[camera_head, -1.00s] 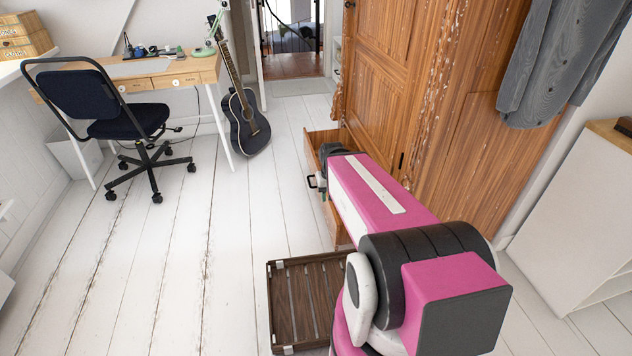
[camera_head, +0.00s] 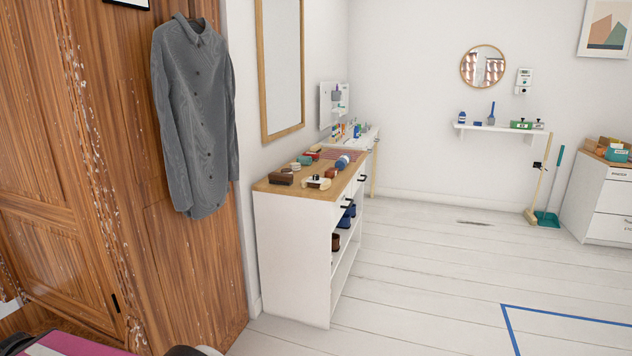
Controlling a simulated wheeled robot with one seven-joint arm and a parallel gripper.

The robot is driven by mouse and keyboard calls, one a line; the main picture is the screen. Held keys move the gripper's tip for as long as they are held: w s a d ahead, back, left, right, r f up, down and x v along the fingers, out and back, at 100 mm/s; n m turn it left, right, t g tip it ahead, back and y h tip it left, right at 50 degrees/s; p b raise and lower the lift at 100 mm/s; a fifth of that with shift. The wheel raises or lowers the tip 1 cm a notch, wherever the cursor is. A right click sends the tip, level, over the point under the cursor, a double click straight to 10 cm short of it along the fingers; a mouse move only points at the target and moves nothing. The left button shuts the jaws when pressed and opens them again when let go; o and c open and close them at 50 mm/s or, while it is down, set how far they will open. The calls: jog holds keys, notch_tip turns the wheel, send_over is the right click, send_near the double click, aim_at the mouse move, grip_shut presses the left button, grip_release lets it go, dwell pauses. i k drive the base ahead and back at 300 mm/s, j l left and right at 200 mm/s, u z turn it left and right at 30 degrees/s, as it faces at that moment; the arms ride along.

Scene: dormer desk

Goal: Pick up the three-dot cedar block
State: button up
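I cannot make out a three-dot cedar block in this view. Several small brown, green, cream and blue things lie on the wooden top (camera_head: 262,186) of a white shelf unit (camera_head: 291,260). One is a dark brown block-like piece (camera_head: 281,179) near its left front corner; any dots on it are too small to tell. My gripper is out of view; only a pink and black part of my arm shows at the bottom left edge.
A wooden wardrobe (camera_head: 180,262) with a hanging grey shirt (camera_head: 196,120) stands at the left. A white drawer cabinet (camera_head: 600,206) with items on top is at the far right. A broom and dustpan (camera_head: 547,218) lean near it.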

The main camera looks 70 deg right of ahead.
aim_at(330, 172)
jog(key=z, duration=2.75)
jog(key=i+l, duration=0.75)
jog(key=l, duration=0.15)
